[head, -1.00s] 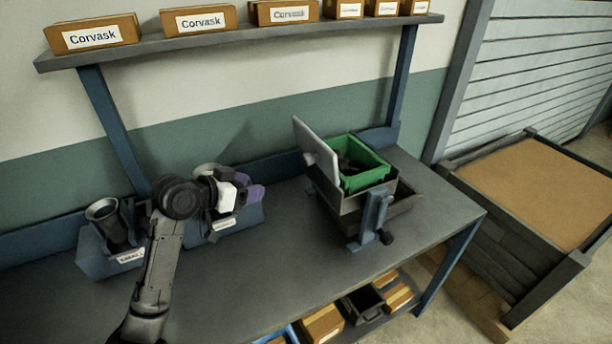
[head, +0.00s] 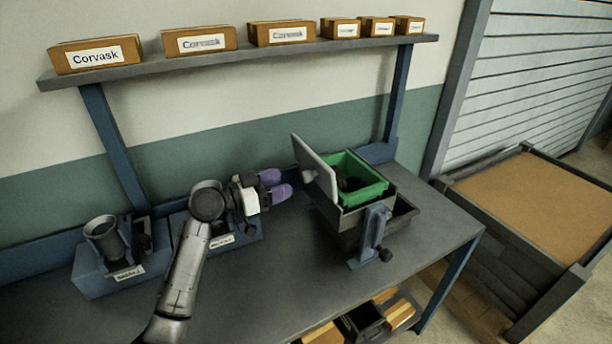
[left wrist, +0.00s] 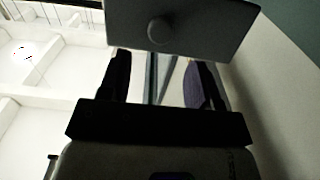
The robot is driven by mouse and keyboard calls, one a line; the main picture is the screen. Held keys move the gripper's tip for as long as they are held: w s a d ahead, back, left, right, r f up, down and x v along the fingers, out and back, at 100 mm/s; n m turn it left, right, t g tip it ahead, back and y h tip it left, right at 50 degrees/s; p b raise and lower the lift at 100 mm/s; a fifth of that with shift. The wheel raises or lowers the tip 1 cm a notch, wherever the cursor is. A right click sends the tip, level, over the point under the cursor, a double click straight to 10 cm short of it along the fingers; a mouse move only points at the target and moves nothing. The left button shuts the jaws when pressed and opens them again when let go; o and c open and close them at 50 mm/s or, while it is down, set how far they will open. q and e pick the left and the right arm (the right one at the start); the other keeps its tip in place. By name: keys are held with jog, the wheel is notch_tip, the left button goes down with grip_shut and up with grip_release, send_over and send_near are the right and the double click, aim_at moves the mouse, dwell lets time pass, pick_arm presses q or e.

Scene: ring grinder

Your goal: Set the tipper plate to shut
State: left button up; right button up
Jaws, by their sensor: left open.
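The tipper plate (head: 315,166) is a light grey flat panel with a round knob (head: 308,177) on its left face. It stands tilted upright at the left side of the grey machine that holds a green bin (head: 358,184). My left gripper (head: 281,184) has purple fingertips, is open and empty, and sits a short way left of the knob, apart from it. In the left wrist view the plate (left wrist: 205,28) and its knob (left wrist: 160,31) show beyond the open fingers (left wrist: 158,85). My right gripper is not in view.
A blue bracket with a dark knob (head: 385,254) is on the machine's front. A shelf (head: 240,52) with several Corvask boxes runs above. The front middle of the bench (head: 285,265) is clear.

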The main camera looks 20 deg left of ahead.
aim_at(303, 176)
pick_arm(q)
jog(key=x, duration=0.7)
jog(key=shift+w+d, duration=0.2)
jog(key=shift+w, duration=0.05)
jog(key=shift+c, duration=0.4)
grip_shut()
